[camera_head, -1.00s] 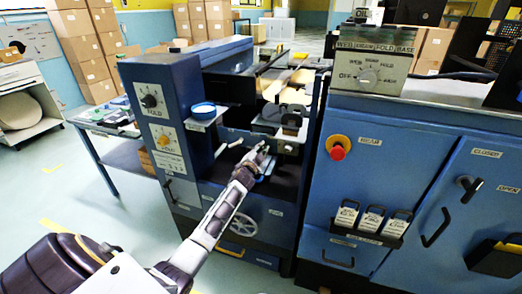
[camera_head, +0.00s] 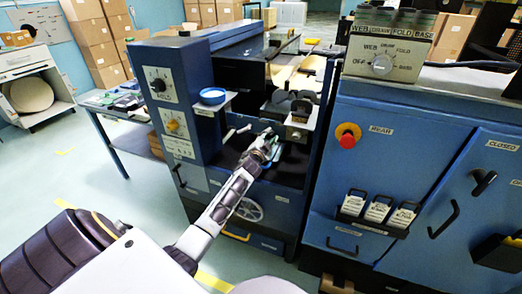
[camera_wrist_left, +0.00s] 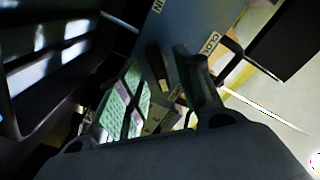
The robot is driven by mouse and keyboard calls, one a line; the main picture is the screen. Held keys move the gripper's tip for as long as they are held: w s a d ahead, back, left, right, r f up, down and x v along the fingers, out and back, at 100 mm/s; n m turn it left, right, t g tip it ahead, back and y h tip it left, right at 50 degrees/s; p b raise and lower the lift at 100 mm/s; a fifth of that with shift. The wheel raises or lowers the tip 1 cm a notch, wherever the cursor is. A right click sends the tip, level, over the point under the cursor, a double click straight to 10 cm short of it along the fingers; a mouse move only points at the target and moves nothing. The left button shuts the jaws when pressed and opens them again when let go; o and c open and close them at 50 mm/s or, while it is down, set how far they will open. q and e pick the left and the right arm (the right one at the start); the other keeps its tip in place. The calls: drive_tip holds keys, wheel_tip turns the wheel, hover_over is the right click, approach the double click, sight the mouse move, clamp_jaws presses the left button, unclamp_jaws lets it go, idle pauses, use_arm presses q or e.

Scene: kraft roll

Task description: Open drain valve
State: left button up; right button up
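My left gripper (camera_head: 264,146) reaches into the open bay of the blue machine, in front of its dark interior. In the left wrist view the two fingers of this gripper (camera_wrist_left: 160,75) stand apart. A dark bar-like part (camera_wrist_left: 157,68) shows between them; I cannot tell whether they touch it. A panel label beginning "CLOS" (camera_wrist_left: 210,43) lies just beyond the right finger. I cannot pick out the drain valve for certain; the gripper and shadow hide much there. My right gripper is not in view.
A pale lever (camera_head: 240,130) and a blue round cap (camera_head: 213,96) sit left of my gripper. A handwheel (camera_head: 249,209) is below. The right cabinet carries a red button (camera_head: 348,138) and a selector knob (camera_head: 382,64). The floor at left has free room.

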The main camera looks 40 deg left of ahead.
use_arm(q)
drive_tip(key=v, duration=1)
drive_tip(key=shift+s, duration=0.35)
drive_tip(key=shift+d, duration=0.15)
idle(0.6)
